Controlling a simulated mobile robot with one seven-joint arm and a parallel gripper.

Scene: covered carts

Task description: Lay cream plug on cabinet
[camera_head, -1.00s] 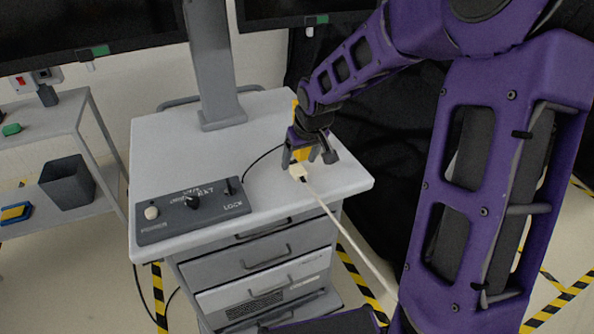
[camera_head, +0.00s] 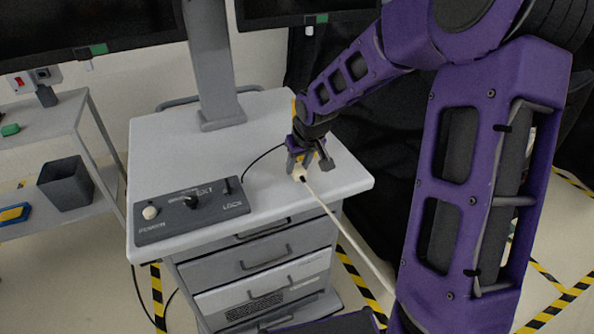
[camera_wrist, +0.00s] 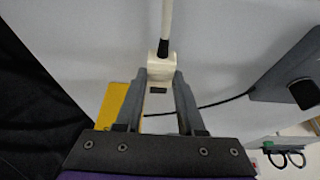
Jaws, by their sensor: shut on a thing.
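The cream plug (camera_head: 299,174) is at the right part of the cabinet top (camera_head: 260,128), with its cream cable running down to the front right. In the wrist view the plug (camera_wrist: 160,72) sits between the fingertips, its cable leading away toward the top. My gripper (camera_head: 300,168) is shut on the plug and points down, low over the cabinet top. It also shows in the wrist view (camera_wrist: 160,84). I cannot tell whether the plug touches the surface. The cabinet has several drawers below its grey-white top.
A grey control box (camera_head: 192,210) with knobs lies at the cabinet's front left, with a black cable running behind my gripper. A grey post (camera_head: 212,65) rises at the back. A side shelf with a dark bin (camera_head: 66,184) stands left. The middle of the top is clear.

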